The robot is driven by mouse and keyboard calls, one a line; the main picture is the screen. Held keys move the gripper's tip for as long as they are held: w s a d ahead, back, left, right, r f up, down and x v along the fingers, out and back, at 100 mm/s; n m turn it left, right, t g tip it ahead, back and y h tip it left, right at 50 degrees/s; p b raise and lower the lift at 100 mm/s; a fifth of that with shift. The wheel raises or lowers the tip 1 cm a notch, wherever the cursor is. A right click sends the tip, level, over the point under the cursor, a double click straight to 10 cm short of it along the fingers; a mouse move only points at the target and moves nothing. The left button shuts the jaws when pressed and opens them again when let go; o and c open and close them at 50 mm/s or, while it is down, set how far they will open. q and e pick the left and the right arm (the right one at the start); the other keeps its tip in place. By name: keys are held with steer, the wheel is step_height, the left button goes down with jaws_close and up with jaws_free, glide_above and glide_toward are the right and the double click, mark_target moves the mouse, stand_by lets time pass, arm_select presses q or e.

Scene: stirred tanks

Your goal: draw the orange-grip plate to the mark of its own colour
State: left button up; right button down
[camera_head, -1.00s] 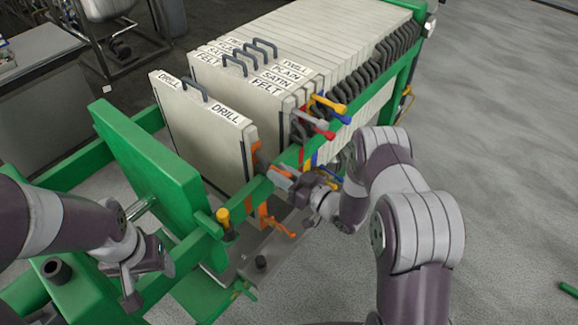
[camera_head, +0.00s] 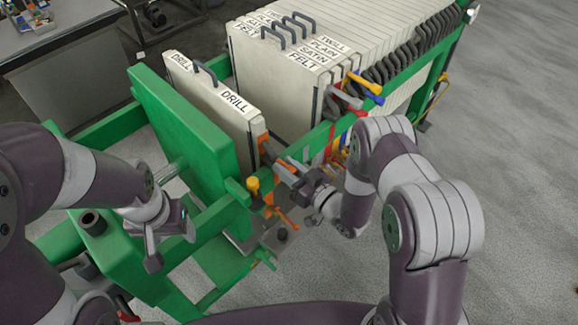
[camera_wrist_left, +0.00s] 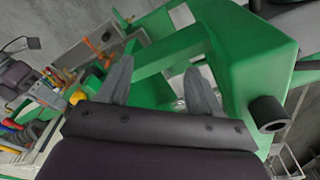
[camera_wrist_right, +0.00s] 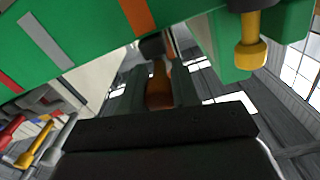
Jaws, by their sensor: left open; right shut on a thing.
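The orange-grip plate (camera_head: 205,92) is a pale upright slab labelled DRILL, apart from the plate stack and near the green end block. Its orange grip (camera_wrist_right: 159,88) is between the fingers of my right gripper (camera_wrist_right: 157,92), which is shut on it beside the green rail; it also shows in the head view (camera_head: 300,180). The orange mark (camera_wrist_right: 137,14) is a band on the rail, close to the held grip; I cannot tell whether they line up exactly. My left gripper (camera_wrist_left: 158,82) is open and empty near the green frame, left of the end block in the head view (camera_head: 170,225).
The stack of plates (camera_head: 290,75) stands behind a wide gap, with coloured levers (camera_head: 365,88) at its side. The green end block (camera_head: 185,135) is close on the plate's other side. A yellow knob (camera_wrist_right: 250,52) and a grey mark (camera_wrist_right: 45,40) are on the rail.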

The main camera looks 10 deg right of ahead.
steer(key=shift+f, duration=0.1)
steer(key=c, duration=0.8)
jaws_free()
steer(key=shift+c, duration=0.2)
steer(key=b+v, duration=0.2)
steer(key=v, duration=1)
steer(key=shift+s+d, duration=0.25)
steer(key=shift+s, duration=0.05)
